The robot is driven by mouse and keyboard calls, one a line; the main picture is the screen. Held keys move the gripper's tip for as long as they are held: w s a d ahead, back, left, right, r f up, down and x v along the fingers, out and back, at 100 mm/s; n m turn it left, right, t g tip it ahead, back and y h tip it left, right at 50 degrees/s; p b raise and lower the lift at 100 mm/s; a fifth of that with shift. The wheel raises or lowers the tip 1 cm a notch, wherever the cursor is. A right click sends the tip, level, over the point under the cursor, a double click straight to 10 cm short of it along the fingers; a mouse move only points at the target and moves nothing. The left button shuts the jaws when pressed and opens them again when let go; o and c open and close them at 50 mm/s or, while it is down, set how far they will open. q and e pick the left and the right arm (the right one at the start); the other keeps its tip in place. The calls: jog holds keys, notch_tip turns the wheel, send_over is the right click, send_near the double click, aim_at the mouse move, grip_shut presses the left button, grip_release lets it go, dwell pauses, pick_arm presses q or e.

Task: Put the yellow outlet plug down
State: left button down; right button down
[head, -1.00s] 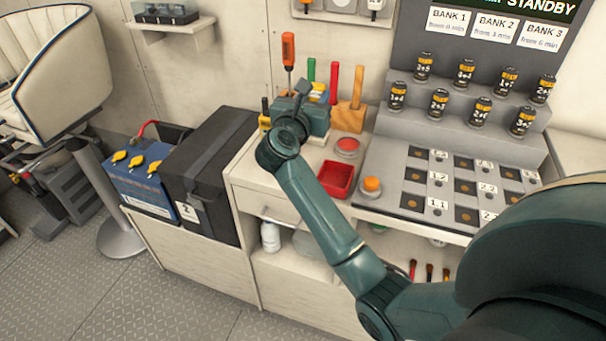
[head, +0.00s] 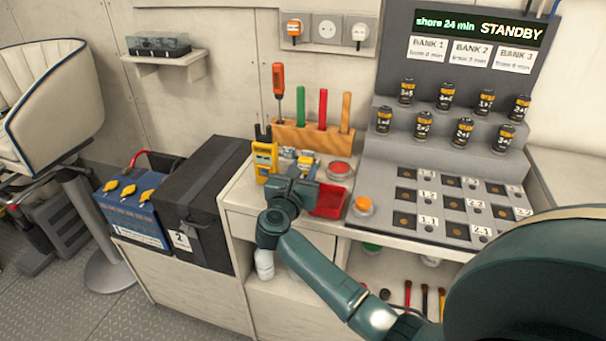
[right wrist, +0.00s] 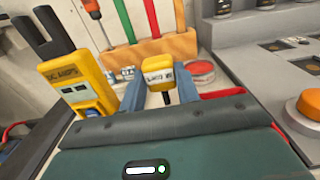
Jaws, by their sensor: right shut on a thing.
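My right gripper (head: 297,172) is over the front left of the white counter (head: 240,191). Whether the plug touches the counter cannot be told. My left gripper is not in view.
A yellow clamp meter (head: 265,162) stands left of my gripper. An outlet panel (head: 326,29) is on the wall. A black battery box (head: 205,200) stands left.

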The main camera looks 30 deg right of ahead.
jog(key=shift+f, duration=0.45)
jog(key=shift+f+b, duration=0.55)
jog(key=shift+b, duration=0.05)
jog(key=shift+f, duration=0.1)
jog(key=c, duration=1)
grip_release()
jog(key=shift+s+f, duration=0.1)
